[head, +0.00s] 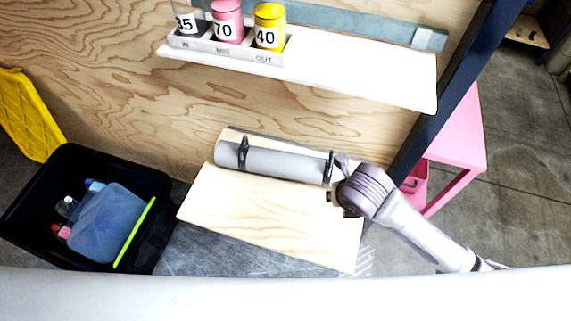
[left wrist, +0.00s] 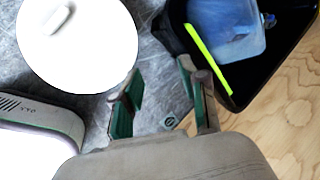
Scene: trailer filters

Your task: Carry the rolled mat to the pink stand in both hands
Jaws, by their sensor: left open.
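The rolled mat (head: 270,160) is a grey roll with two dark straps, lying along the back of a light wooden board in the head view. My right gripper (head: 338,172) is at the mat's right end, by the right strap. The wrist hides its fingers, so its grip is unclear. The pink stand (head: 462,132) is at the right, beyond a dark post, and partly hidden by it. My left gripper (left wrist: 158,100) shows only in the left wrist view, open and empty above grey floor, away from the mat.
The wooden board (head: 265,215) bears the mat. A black bin (head: 150,178) with a blue container and bottles stands left, with a yellow panel (head: 28,112) behind it. A white shelf (head: 370,82) with pink and yellow canisters is above. A dark post (head: 450,100) separates mat and stand.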

